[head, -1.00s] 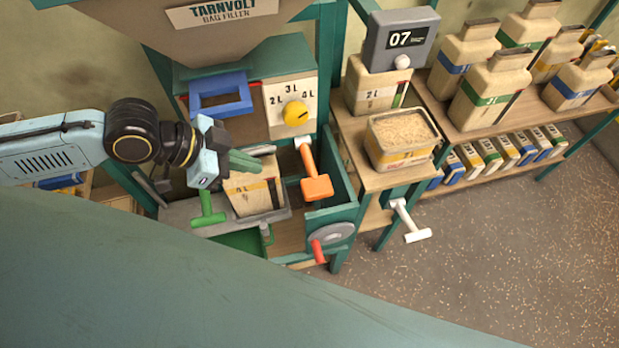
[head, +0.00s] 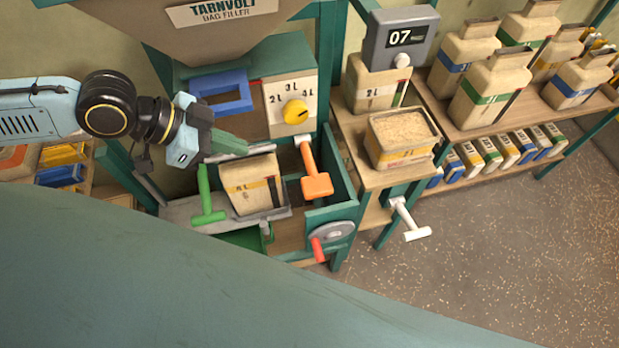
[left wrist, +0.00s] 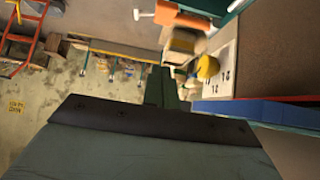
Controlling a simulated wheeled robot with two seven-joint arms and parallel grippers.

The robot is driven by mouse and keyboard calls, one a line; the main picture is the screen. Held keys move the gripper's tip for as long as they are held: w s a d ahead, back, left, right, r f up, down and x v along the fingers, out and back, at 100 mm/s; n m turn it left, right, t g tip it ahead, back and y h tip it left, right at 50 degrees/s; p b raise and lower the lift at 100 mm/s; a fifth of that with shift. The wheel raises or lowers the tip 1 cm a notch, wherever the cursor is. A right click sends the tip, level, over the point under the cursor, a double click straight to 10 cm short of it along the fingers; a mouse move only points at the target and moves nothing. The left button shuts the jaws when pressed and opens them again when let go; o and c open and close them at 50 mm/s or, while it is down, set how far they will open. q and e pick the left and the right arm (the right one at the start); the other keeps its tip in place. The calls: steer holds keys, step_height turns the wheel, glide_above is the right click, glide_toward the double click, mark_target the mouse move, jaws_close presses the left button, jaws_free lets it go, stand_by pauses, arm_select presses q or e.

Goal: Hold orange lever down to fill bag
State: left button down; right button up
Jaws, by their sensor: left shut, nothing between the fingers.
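The orange lever (head: 316,184) hangs from a white pivot on the bag filler, right of the bag and below the dial panel. The tan bag (head: 250,184) stands on a grey tray under the filler spout; its contents cannot be made out. My left gripper (head: 244,148) is shut and empty, above the bag's back edge and left of the orange lever, apart from it. In the left wrist view its green fingers (left wrist: 162,90) are together, pointing past the dial panel. My right gripper does not show in the head view.
A green lever (head: 206,200) stands left of the bag. The yellow dial (head: 296,111) and blue frame (head: 221,92) are above. A red-handled crank (head: 318,248) is at the lower right. An open bag of grain (head: 402,135) and a scale (head: 400,40) stand on the right table.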

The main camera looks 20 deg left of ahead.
arm_select(q)
glide_above(322, 185)
steer(key=s+a, duration=0.1)
steer(key=a, duration=0.1)
steer(key=f, duration=1.3)
steer(key=shift+s+a+f, duration=0.15)
steer(key=shift+s+f, duration=0.05)
steer(key=shift+f, duration=0.05)
step_height(322, 185, down, 2)
steer(key=shift+f, duration=0.25)
steer(key=shift+a+f, duration=0.1)
steer(key=shift+f, duration=0.6)
steer(key=shift+f, duration=0.1)
